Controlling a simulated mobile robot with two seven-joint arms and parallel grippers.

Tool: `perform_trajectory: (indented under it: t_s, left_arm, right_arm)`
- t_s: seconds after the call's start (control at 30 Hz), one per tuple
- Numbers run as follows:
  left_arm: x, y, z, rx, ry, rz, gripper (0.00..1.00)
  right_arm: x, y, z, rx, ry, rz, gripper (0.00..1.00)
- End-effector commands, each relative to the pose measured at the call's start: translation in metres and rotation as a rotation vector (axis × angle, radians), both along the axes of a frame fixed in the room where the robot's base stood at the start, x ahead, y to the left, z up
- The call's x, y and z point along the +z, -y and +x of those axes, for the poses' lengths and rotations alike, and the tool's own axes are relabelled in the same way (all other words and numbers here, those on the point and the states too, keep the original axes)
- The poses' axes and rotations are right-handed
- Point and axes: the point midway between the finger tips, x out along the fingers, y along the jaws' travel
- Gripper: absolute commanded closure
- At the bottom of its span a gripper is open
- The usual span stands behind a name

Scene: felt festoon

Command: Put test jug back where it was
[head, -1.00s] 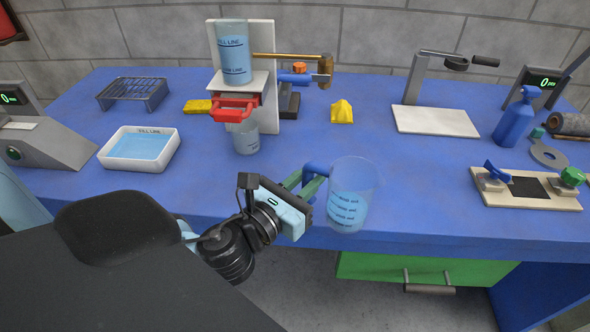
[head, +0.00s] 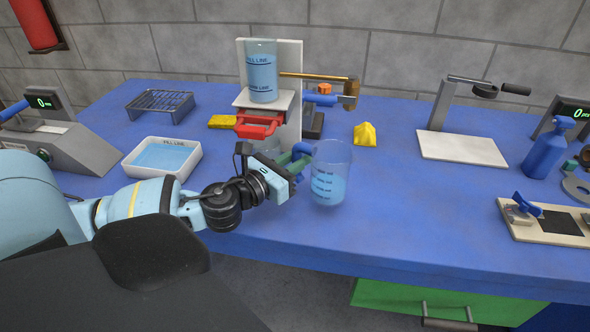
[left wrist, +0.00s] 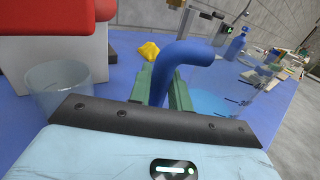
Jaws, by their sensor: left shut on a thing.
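A clear jug (head: 330,178) with a blue handle (head: 302,150), dark marks and blue liquid is held upright in the head view, over the front part of the blue table. My left gripper (head: 295,158) is shut on its handle. In the left wrist view the blue handle (left wrist: 185,60) stands between the green fingers, with the jug's clear wall (left wrist: 235,95) behind to the right. Whether the jug's base touches the table I cannot tell. A second clear vessel under the red valve is mostly hidden by my gripper; it shows in the left wrist view (left wrist: 58,85). My right gripper is not in view.
The white stand holds a filled tank (head: 262,75) above a red valve (head: 258,125). A water tray (head: 190,170) lies left, a yellow piece (head: 365,134) behind the jug, a white board (head: 462,150) to the right. The blue tabletop (head: 415,205) right of the jug is clear.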

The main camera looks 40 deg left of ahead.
Motion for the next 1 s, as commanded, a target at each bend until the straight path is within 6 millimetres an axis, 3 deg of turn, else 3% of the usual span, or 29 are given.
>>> perform_trajectory:
  t_s: [0.03, 0.23, 0.7, 0.73, 0.8, 0.9, 1.0]
  left_arm:
    - [0.0, -0.009, 0.003, 0.005, 0.0, 0.003, 1.0]
    - [-0.032, -0.006, 0.002, 0.004, -0.001, -0.001, 1.0]
    - [-0.038, -0.006, 0.002, 0.003, 0.001, 0.001, 1.0]
    - [-0.039, -0.006, 0.002, 0.003, 0.0, 0.001, 0.78]
    - [-0.038, -0.006, 0.002, 0.003, 0.0, 0.001, 0.69]
    - [-0.038, -0.006, 0.002, 0.003, 0.0, 0.001, 0.59]
    - [-0.038, -0.006, 0.002, 0.003, 0.0, 0.002, 0.59]
  right_arm:
    - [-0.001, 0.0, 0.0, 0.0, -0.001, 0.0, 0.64]
    - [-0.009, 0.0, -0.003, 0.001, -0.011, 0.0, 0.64]
    - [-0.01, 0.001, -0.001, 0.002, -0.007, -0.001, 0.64]
    - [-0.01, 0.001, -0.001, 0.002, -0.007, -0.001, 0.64]
    - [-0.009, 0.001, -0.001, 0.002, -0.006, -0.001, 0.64]
    - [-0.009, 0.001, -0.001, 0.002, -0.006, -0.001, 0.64]
    - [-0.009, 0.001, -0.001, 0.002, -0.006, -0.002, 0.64]
